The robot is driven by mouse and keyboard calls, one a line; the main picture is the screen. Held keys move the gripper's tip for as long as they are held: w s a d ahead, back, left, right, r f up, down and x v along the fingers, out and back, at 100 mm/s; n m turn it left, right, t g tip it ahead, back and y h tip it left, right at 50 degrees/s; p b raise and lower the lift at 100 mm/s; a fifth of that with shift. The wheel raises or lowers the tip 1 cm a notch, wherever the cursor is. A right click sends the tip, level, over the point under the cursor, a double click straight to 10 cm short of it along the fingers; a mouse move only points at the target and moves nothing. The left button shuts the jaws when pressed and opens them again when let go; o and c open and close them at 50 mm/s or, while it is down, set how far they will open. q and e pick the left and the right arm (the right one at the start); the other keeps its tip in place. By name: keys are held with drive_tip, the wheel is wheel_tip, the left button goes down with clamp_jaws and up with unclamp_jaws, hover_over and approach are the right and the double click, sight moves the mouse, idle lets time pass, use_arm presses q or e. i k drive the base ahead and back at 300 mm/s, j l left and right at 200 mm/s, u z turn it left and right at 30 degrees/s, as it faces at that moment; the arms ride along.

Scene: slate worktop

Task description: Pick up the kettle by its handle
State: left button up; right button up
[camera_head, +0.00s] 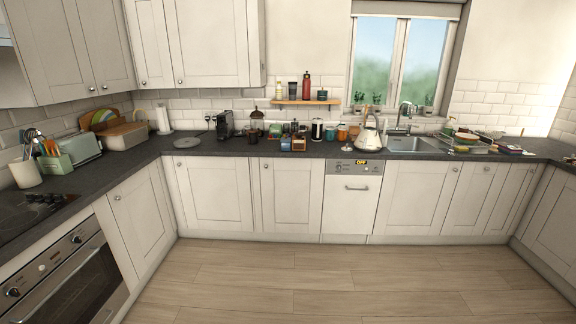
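A cream kettle (368,137) stands upright on the dark slate worktop at the back, below the left part of the window and just left of the sink. Its raised handle (369,113) seems to be at the top; it is small and its exact shape is hard to tell. Neither of my grippers is in view, and nothing is touching the kettle.
The sink (411,145) with its tap is right of the kettle. Jars and small boxes crowd the worktop to its left, near a coffee machine (225,125). Dishes (466,140) stand right of the sink. The wooden floor (340,280) in front is clear.

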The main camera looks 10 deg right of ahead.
sight(368, 139)
drive_tip(key=i, duration=1.55)
drive_tip(key=i+j+z, duration=0.2)
drive_tip(key=i, duration=0.6)
drive_tip(key=i+j+z, duration=0.1)
drive_tip(key=i+z, duration=0.2)
drive_tip(key=i+j+z, duration=0.25)
drive_tip(key=i, duration=0.2)
drive_tip(key=i+j+z, duration=0.3)
drive_tip(key=i+l, duration=0.1)
